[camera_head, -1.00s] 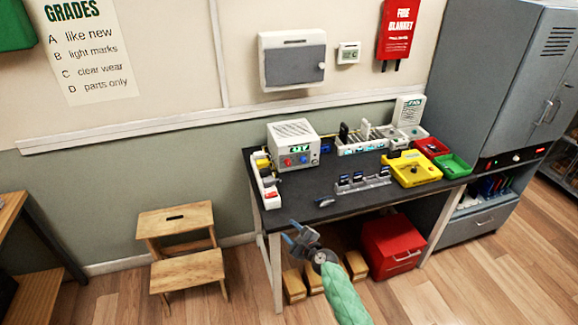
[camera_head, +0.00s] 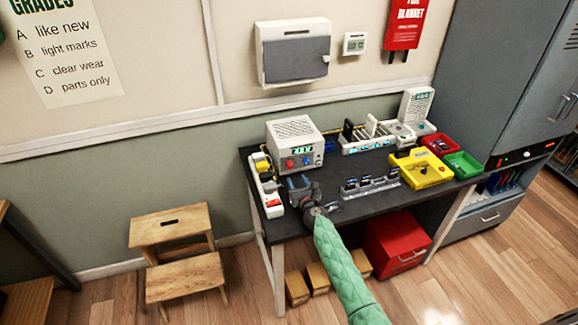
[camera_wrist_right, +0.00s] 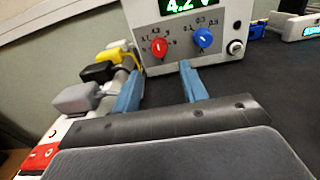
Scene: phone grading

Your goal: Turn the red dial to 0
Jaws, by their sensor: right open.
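The red dial (camera_head: 289,164) is on the front of a white power supply box (camera_head: 294,132) at the back left of the dark table. In the right wrist view the red dial (camera_wrist_right: 158,48) sits left of a blue dial (camera_wrist_right: 203,38), under a green display reading about 4.2 V. Its white mark points roughly upward; small numbers ring it. My right gripper (camera_head: 299,181) is over the tabletop in front of the box. In the wrist view its two blue fingers (camera_wrist_right: 160,85) are apart, with nothing between them, short of the dial. My left gripper is not in view.
A white strip with coloured plugs (camera_head: 268,190) runs along the table's left edge, close to the gripper's left side. A grey phone rack (camera_head: 372,188) and yellow tray (camera_head: 422,170) stand to the right. Dark table surface lies between gripper and box.

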